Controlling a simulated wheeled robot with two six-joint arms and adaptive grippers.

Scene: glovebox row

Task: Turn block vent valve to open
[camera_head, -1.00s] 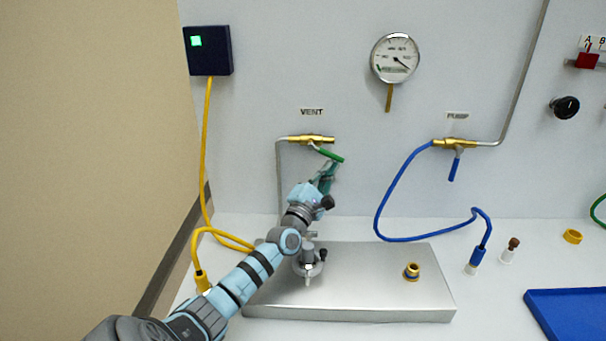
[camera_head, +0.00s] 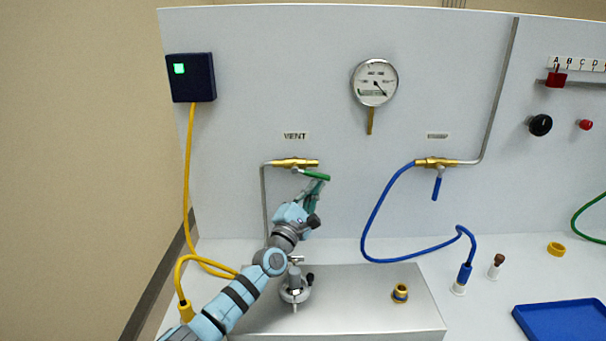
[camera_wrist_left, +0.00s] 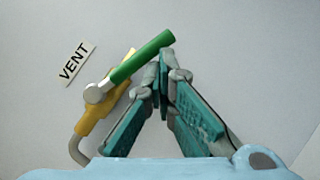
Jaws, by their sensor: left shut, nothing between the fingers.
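The vent valve is a brass body (camera_head: 296,162) under the VENT label (camera_head: 295,135), on a grey pipe on the upright panel. Its green lever handle (camera_head: 314,175) points right and slightly down in the head view. In the left wrist view the green handle (camera_wrist_left: 143,58) slants beside the fingertips, with the brass body (camera_wrist_left: 97,112) to its left. My left gripper (camera_head: 317,184) is shut and empty, its teal fingertips just below the handle's free end. In the left wrist view the closed tips (camera_wrist_left: 165,62) seem to touch or nearly touch the handle. My right gripper is not in view.
A metal block (camera_head: 345,325) with a fitting (camera_head: 295,285) and brass port (camera_head: 400,293) lies below my arm. A blue hose (camera_head: 367,225) runs from the pump valve (camera_head: 437,162). A yellow cable (camera_head: 187,170) hangs left. A gauge (camera_head: 374,82) sits above.

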